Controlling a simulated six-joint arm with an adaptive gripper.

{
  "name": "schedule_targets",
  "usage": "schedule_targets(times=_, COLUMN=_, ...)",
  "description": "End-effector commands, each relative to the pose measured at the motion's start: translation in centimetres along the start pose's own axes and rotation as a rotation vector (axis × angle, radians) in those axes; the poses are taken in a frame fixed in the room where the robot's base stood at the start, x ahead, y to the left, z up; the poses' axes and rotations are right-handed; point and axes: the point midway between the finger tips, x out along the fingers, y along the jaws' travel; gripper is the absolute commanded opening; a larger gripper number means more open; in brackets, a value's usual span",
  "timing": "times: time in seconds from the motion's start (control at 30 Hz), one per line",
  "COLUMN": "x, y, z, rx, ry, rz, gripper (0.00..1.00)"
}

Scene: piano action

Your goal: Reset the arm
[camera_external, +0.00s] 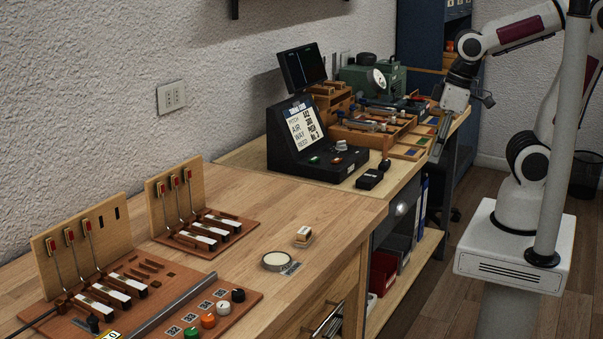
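My arm stands at the right, its base on a white pedestal beside the benches. The arm is bent, and its end hangs down over the right edge of the far bench (240,157). My gripper (437,146) points downward there, near the small parts trays. The fingers are small and seen side-on, so I cannot tell whether they are open or shut. I see no object clearly held in it.
Piano-key models (107,290) and a button panel (215,318) sit on the near bench. A tape roll (276,260) lies near its edge. A black console (310,150), wooden tray (365,137) and green machine (372,80) crowd the far bench. A grey pole stands before my arm.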

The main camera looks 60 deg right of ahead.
Motion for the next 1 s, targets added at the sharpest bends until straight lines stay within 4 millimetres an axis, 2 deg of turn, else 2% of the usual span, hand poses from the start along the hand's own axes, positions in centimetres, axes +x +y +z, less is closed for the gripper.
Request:
schedule_targets(times=0.2, x=-2.1, y=3.1, z=0.9, rx=0.1, ry=0.098, rz=0.049, gripper=0.25)
schedule_targets(times=0.5, x=-5.3, y=6.4, z=1.6, rx=0.243, ry=0.229, rz=0.11, gripper=0.25)
schedule_targets(times=0.7, x=-5.7, y=7.3, z=1.9, rx=0.285, ry=0.244, rz=0.128, gripper=0.25)
schedule_targets(times=1.0, x=-5.7, y=7.4, z=1.9, rx=0.29, ry=0.243, rz=0.13, gripper=0.25)
